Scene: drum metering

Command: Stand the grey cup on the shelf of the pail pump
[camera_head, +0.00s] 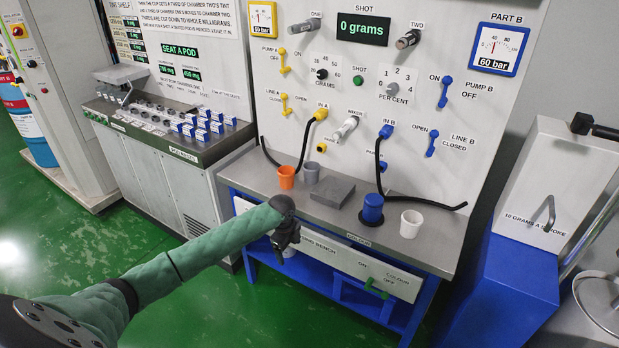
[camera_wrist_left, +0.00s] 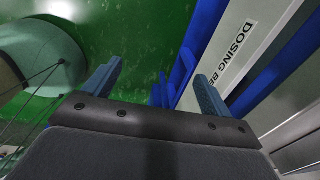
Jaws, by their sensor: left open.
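The grey cup (camera_head: 311,172) stands upright on the steel bench top, between the orange cup (camera_head: 287,177) and the grey block. At the right is a white and blue unit marked "10 grams a stroke" (camera_head: 539,217), which looks like the pail pump; I cannot tell for sure which part is its shelf. My left gripper (camera_head: 284,243) hangs in front of the bench's front edge, below and apart from the grey cup. In the left wrist view its fingers (camera_wrist_left: 155,88) are spread and empty over the green floor. My right gripper does not show.
On the bench top (camera_head: 452,235) are a grey block (camera_head: 331,191), a blue container (camera_head: 372,208) and a white cup (camera_head: 411,222). Black hoses hang from the panel behind them. A cabinet (camera_head: 165,185) with small blue-and-white items stands left. Green floor is open in front.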

